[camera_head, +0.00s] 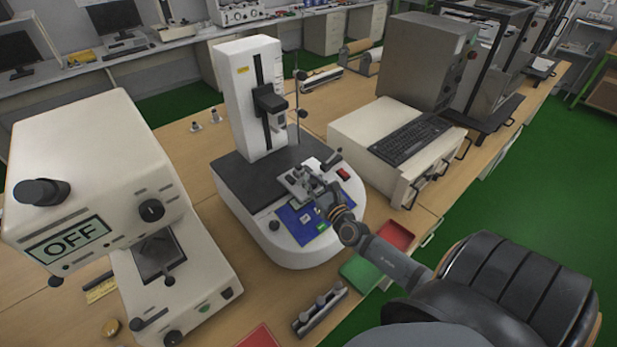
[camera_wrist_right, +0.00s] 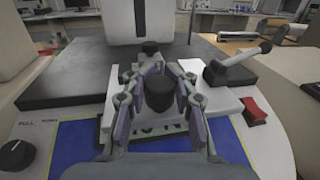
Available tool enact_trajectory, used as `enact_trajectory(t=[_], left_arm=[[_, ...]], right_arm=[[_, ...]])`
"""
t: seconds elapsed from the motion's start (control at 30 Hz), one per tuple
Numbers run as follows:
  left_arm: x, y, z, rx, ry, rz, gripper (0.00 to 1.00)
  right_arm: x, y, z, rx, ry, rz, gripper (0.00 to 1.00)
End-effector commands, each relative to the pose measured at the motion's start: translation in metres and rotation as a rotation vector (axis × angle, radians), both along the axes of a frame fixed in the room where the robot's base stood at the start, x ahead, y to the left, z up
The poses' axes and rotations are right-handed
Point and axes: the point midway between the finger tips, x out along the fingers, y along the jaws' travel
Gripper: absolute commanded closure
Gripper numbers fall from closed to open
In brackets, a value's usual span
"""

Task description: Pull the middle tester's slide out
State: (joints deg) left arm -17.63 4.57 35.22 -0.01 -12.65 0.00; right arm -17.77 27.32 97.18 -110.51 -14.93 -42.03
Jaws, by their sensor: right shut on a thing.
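The middle tester (camera_head: 245,95) is a white column on a rounded base with a dark plate. Its slide (camera_head: 300,180) is a small light block at the front of the dark plate, above a blue panel (camera_head: 297,222). In the right wrist view the slide (camera_wrist_right: 222,98) shows as a white plate with a black knob (camera_wrist_right: 160,94). My right gripper (camera_head: 316,192) is over the slide; in the wrist view its fingers (camera_wrist_right: 160,84) are shut on the knob, one on each side. The fingers partly hide the slide's front. My left gripper is not in view.
A black-tipped lever (camera_wrist_right: 238,62) and a red switch (camera_wrist_right: 253,109) are right of the slide. A tester reading OFF (camera_head: 70,240) stands left. A white drawer unit with a keyboard (camera_head: 408,138) stands right. Red (camera_head: 396,236) and green (camera_head: 360,270) trays lie in front.

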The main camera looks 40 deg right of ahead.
Motion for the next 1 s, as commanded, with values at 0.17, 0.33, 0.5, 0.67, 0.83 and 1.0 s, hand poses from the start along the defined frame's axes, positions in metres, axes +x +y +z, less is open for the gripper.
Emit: enact_trajectory(t=[0.17, 0.33, 0.5, 0.67, 0.83, 1.0], left_arm=[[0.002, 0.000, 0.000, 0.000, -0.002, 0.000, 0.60], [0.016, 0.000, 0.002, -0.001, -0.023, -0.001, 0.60], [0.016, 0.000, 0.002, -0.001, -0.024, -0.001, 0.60], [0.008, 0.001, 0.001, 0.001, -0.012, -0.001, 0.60], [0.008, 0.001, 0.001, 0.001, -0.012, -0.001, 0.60], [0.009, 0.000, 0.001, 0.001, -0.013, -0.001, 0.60]], right_arm=[[0.001, 0.001, 0.003, 0.001, -0.004, 0.001, 1.00], [0.001, 0.001, 0.002, 0.000, -0.005, 0.001, 0.55], [0.001, 0.000, 0.003, 0.000, -0.005, 0.001, 0.50], [0.000, 0.001, 0.003, 0.000, -0.005, 0.001, 0.50], [-0.021, 0.003, 0.001, 0.000, -0.002, 0.003, 0.50], [-0.064, 0.008, 0.001, -0.001, 0.000, 0.003, 0.50]])
